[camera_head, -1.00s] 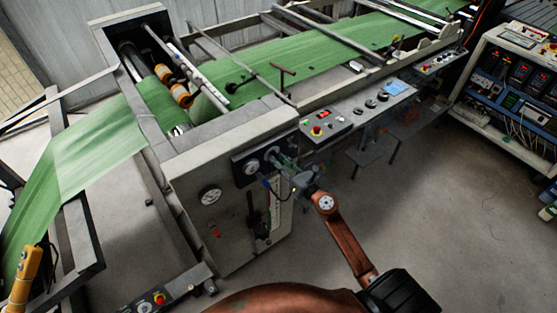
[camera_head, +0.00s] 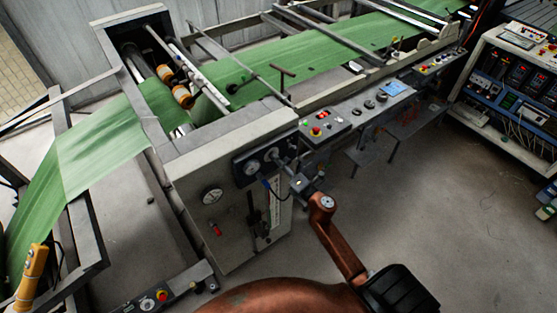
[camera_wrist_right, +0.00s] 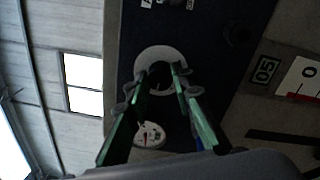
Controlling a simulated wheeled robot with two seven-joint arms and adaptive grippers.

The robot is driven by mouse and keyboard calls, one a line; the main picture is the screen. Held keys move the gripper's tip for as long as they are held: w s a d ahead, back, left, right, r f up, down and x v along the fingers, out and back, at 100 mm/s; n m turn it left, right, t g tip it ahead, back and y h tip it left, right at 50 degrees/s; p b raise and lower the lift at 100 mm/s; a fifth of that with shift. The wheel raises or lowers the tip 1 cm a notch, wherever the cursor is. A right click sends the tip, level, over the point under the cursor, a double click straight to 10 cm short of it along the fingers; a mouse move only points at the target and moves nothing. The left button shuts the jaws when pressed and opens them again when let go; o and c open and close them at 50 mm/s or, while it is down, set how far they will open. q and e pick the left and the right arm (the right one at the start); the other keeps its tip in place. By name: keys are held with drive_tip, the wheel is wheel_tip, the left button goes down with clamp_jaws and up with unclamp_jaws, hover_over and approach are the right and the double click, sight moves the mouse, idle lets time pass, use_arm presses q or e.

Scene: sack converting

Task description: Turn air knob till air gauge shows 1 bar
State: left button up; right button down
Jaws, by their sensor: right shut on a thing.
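My right gripper (camera_head: 281,161) is at the dark panel (camera_head: 240,176) on the grey cabinet's front. In the right wrist view its two green-lined fingers (camera_wrist_right: 163,75) are shut on the air knob (camera_wrist_right: 160,80), a dark round part in front of a pale ring. In the head view the gripper covers the knob. A round gauge (camera_head: 252,168) sits on the panel left of the gripper, with another (camera_head: 271,155) close beside it. The dial readings are too small to read. My left gripper is out of view.
A red-button control box (camera_head: 318,130) and a long console (camera_head: 372,102) extend right of the cabinet. Green sheet (camera_head: 95,150) runs through the machine. An instrument rack (camera_head: 510,85) stands at far right. The floor (camera_head: 440,210) in front is clear.

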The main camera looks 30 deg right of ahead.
drive_tip(key=shift+m+p, duration=0.4)
drive_tip(key=shift+m, duration=1)
drive_tip(key=c, duration=1.7)
unclamp_jaws()
drive_tip(key=s, duration=0.8)
drive_tip(key=s+d, duration=0.1)
drive_tip(key=s, duration=0.3)
drive_tip(key=shift+f, duration=0.25)
drive_tip(key=shift+d, duration=0.1)
